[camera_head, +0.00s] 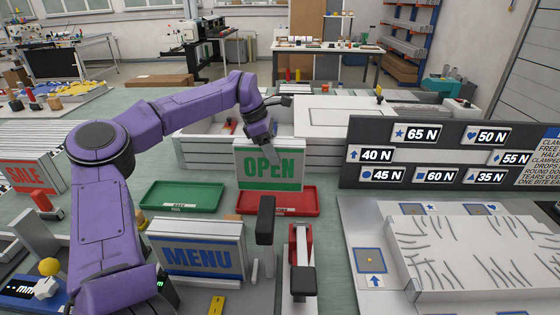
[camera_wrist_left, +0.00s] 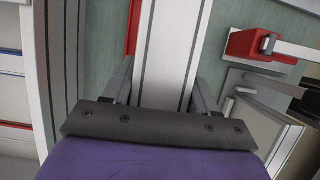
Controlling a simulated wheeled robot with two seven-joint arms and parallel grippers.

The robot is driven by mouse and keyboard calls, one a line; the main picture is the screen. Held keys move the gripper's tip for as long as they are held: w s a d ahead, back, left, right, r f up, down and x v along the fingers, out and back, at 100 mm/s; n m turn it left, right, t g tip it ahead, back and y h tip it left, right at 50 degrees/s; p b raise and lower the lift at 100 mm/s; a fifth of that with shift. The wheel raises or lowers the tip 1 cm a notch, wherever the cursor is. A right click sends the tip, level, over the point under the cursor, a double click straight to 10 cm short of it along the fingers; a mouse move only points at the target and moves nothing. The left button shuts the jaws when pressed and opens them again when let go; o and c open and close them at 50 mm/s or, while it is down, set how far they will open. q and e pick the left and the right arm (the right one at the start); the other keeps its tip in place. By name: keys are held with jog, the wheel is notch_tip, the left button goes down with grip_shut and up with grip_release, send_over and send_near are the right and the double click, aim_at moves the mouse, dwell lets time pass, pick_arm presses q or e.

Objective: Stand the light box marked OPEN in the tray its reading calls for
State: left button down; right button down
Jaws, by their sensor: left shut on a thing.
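The light box marked OPEN (camera_head: 255,172), white with a green face, is upright in my left gripper (camera_head: 262,141). The gripper is shut on its top edge. In the left wrist view the box's pale top (camera_wrist_left: 172,45) runs between the fingers (camera_wrist_left: 160,92). In the head view the box overlaps the back and left part of the red tray (camera_head: 308,200); whether its bottom touches the tray I cannot tell. The green tray (camera_head: 180,197) is empty, left of the red one. Both tray labels are too small to read. My right gripper is not seen.
A MENU light box (camera_head: 202,256) stands in front of the trays, beside a red-and-black device (camera_head: 301,262). A SALE box (camera_head: 25,175) is at far left. A dark board (camera_head: 430,155) with symbols and N values stands at right, behind a white scored block (camera_head: 470,250).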

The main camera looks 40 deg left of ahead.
pick_arm(q)
jog(key=w+f, duration=0.2)
jog(key=shift+w+d+f, duration=0.1)
jog(key=shift+w+f, duration=0.1)
jog(key=shift+f, duration=0.15)
jog(key=shift+w+f+p, duration=0.2)
jog(key=shift+f+p, duration=0.3)
jog(key=shift+f, duration=1.4)
jog(key=shift+c, duration=1.6)
grip_release()
jog(key=shift+s, duration=0.1)
jog(key=b+v, duration=0.1)
jog(key=v, duration=1.1)
jog(key=shift+d, duration=0.15)
jog(key=shift+r, duration=0.25)
